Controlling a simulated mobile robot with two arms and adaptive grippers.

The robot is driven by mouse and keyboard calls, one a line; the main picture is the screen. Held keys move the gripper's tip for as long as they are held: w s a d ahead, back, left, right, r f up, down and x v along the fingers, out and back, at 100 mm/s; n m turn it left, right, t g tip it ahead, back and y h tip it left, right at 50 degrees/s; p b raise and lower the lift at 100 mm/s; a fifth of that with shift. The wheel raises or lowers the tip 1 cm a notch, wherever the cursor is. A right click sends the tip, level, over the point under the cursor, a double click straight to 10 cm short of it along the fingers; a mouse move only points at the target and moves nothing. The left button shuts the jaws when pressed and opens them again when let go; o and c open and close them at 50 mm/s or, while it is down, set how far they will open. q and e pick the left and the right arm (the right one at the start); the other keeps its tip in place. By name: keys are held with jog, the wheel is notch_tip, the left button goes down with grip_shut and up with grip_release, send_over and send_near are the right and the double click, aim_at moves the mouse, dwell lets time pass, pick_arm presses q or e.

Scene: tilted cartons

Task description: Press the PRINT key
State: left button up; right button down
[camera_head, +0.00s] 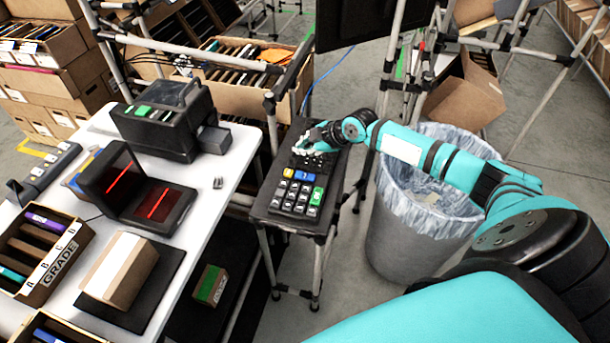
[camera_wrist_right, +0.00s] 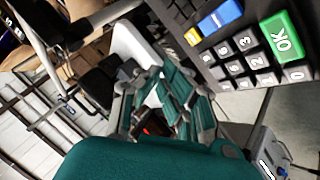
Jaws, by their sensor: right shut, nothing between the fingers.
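A dark keypad (camera_head: 296,192) lies on a small stand right of the white table. It has grey number keys, a yellow key (camera_head: 288,173), a blue key (camera_head: 303,175) and a green key (camera_head: 317,196). In the right wrist view the green key (camera_wrist_right: 284,37) reads OK, and the blue key (camera_wrist_right: 220,18) shows at the upper right. I cannot read PRINT on any key. My right gripper (camera_head: 308,141) is shut and empty over the far part of the stand, beyond the coloured keys. I cannot tell whether it touches anything. My left gripper is out of view.
A black printer-like device (camera_head: 168,118) and a scanner with red lines (camera_head: 135,188) stand on the white table (camera_head: 225,180). A carton (camera_head: 120,268) rests on a black pad. A lined bin (camera_head: 410,240) stands right of the stand, under my right arm.

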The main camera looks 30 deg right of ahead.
jog(key=shift+f, duration=0.15)
jog(key=b, duration=0.6)
send_over(304, 177)
notch_tip(304, 177, down, 8)
jog(key=shift+r, duration=0.1)
jog(key=shift+f+b, duration=0.35)
jog(key=shift+f, duration=0.05)
dwell(0.7)
jog(key=shift+f+b, duration=0.4)
jog(key=shift+b, duration=0.05)
